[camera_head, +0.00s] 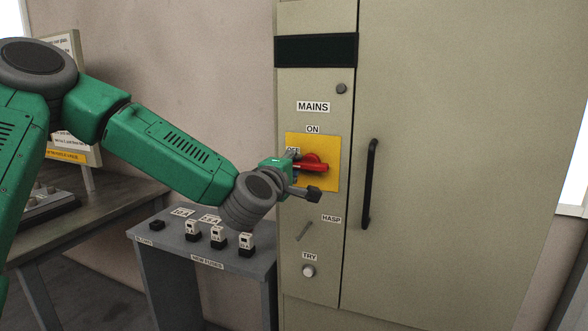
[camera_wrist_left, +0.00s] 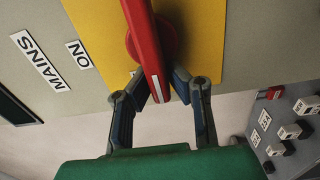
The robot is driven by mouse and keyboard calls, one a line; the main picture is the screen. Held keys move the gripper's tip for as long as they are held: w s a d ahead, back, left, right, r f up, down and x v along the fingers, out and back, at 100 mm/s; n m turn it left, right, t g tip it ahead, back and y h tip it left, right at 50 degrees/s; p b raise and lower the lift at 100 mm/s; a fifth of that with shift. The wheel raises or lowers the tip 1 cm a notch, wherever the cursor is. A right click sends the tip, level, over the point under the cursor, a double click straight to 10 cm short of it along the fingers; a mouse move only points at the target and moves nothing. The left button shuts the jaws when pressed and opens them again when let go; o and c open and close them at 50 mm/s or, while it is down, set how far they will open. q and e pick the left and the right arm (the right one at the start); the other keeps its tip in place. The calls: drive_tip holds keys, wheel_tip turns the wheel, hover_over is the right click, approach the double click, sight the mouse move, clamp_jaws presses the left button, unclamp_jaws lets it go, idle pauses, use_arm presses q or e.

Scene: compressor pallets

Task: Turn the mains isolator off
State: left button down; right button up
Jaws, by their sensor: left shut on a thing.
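The mains isolator has a red handle (camera_head: 314,166) on a yellow plate (camera_head: 328,145), on the front of a beige cabinet. The handle lies roughly level, at right angles to the direction of the ON label (camera_head: 312,129) above it. The OFF label (camera_head: 292,150) at the plate's left is partly hidden by my gripper. My left gripper (camera_head: 299,174) reaches in from the left and is shut on the handle. In the left wrist view the red handle (camera_wrist_left: 147,45) runs between the two fingers (camera_wrist_left: 161,88), with a white mark near its end. My right gripper is out of view.
A black door handle (camera_head: 369,185) stands out right of the isolator. A HASP lever (camera_head: 304,231) and TRY button (camera_head: 308,271) sit below. A grey stand (camera_head: 160,262) with several fuses is under my left forearm. A dark bench (camera_head: 110,200) is at the left.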

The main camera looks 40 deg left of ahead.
use_arm(q)
drive_tip(key=shift+s+d+f, duration=0.1)
drive_tip(key=shift+d+f, duration=0.1)
drive_tip(key=shift+f, duration=0.3)
drive_tip(key=c, duration=1.6)
unclamp_jaws()
drive_tip(key=shift+c, duration=0.2)
drive_tip(key=shift+o, duration=0.5)
drive_tip(key=shift+r, duration=0.25)
drive_tip(key=shift+d, duration=0.1)
drive_tip(key=v, duration=0.7)
drive_tip(key=shift+s, duration=0.15)
